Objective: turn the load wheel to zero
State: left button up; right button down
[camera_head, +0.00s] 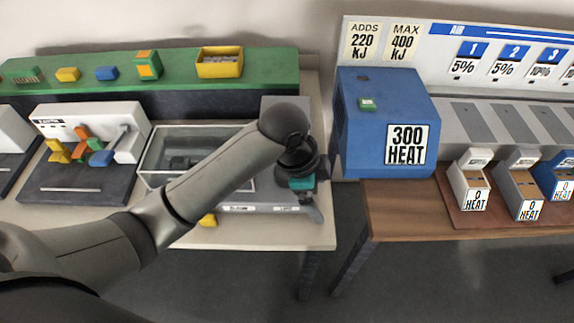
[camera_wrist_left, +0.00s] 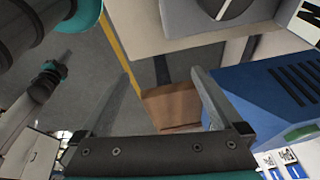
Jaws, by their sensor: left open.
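My left gripper (camera_head: 312,208) is at the right end of the grey machine (camera_head: 262,196) on the left bench, and my arm hides part of that machine. In the left wrist view its two fingers (camera_wrist_left: 160,76) are spread apart with nothing between them. A grey housing with a dark round part (camera_wrist_left: 228,6) shows at the top edge of the wrist view, beyond the fingertips and cut off by the frame. I cannot tell whether this round part is the load wheel, and no zero mark is readable.
A blue box marked 300 HEAT (camera_head: 408,144) stands just right of my gripper, on a wooden table (camera_head: 400,212). A gap separates the two tables. A clear-sided box (camera_head: 160,160) and a lever unit (camera_head: 100,185) stand to the left.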

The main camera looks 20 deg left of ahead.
pick_arm(q)
jog(key=w+a+r+m+g+y, duration=0.25)
jog(key=w+a+r+m, duration=0.5)
jog(key=r, duration=0.45)
jog(key=shift+n+t+y, duration=0.25)
jog(key=shift+t+y, duration=0.2)
jog(key=f+b, duration=0.1)
jog(key=f, duration=0.4)
jog(key=f+b, duration=0.1)
jog(key=f, duration=0.4)
jog(key=a+f+b, duration=0.1)
jog(key=f, duration=0.4)
jog(key=shift+s+f, duration=0.1)
jog(key=shift+s, duration=0.2)
jog(key=shift+c, duration=0.2)
